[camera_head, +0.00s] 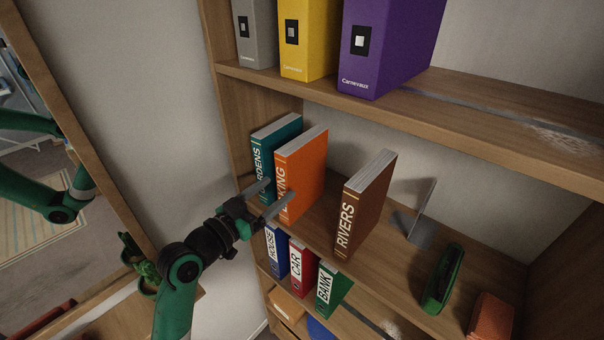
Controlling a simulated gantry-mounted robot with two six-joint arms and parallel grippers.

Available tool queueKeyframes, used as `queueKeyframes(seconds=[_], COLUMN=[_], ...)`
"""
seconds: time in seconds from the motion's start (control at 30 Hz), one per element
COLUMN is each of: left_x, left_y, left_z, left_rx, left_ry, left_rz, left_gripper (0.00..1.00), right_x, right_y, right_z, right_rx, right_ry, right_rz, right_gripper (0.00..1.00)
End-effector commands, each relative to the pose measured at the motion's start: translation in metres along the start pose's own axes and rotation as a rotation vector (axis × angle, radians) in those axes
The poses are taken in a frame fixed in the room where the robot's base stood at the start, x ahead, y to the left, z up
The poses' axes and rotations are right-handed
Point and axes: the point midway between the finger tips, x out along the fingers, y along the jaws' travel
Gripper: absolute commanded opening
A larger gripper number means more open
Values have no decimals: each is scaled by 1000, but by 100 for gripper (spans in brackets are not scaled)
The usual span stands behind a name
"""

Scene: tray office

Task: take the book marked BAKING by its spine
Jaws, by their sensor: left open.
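My right gripper is not in view.
The teal GARDENS book (278,133) stands close on the left. The brown RIVERS book (368,203) stands to the right across a gap. A metal bookend (421,229), green stapler (442,279) and brick-coloured block (490,317) are farther right.

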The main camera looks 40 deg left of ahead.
Motion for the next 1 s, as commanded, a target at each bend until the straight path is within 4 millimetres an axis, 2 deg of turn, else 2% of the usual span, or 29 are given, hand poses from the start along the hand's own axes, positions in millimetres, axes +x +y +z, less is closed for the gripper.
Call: queueKeyframes(seconds=[0.03,0.23,0.47,0.8,1.0], left_x=[10,45,53,98,102], left_y=[1,0,0,-2,-3], left_z=[3,-1,-1,-2,-1], left_rx=[2,-1,1,0,0], left_ry=[2,0,2,1,2], left_rz=[2,1,0,-1,-2], left_gripper=[80,80,80,80,80], right_x=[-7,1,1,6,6], right_y=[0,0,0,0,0], right_z=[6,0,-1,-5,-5], right_rx=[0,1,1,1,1], right_ry=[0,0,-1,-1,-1], right_rz=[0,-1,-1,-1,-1], right_gripper=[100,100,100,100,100])
